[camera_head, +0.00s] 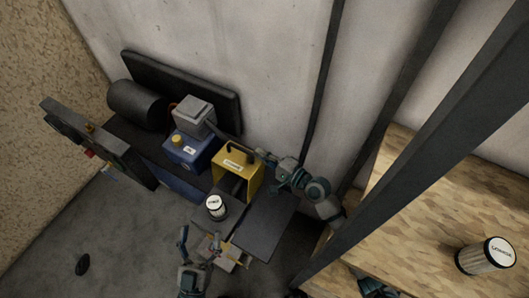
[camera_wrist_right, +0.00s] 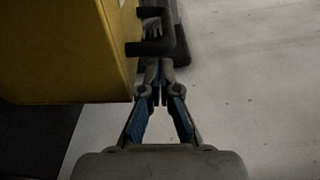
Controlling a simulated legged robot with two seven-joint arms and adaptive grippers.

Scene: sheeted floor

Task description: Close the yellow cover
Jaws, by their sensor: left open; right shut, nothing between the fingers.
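The yellow cover (camera_head: 251,181) stands among the machine parts, with a white label and a black handle (camera_head: 240,148) on its upper side. Its side facing the bottom of the head view looks dark and hollow. My right gripper (camera_head: 262,155) is shut and empty beside the cover's right end, close to the handle. In the right wrist view, the yellow cover (camera_wrist_right: 65,50) fills the upper left, and the black handle (camera_wrist_right: 152,45) lies just beyond my shut fingertips (camera_wrist_right: 158,84). Contact cannot be told. My left gripper (camera_head: 200,238) is open, below the cover.
A white-topped filter (camera_head: 215,207) stands between my left gripper and the cover. A blue box (camera_head: 190,150) with a yellow cap is left of the cover. A dark flat panel (camera_head: 265,225) lies right. Another filter (camera_head: 487,256) rests on the wooden surface (camera_head: 430,220).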

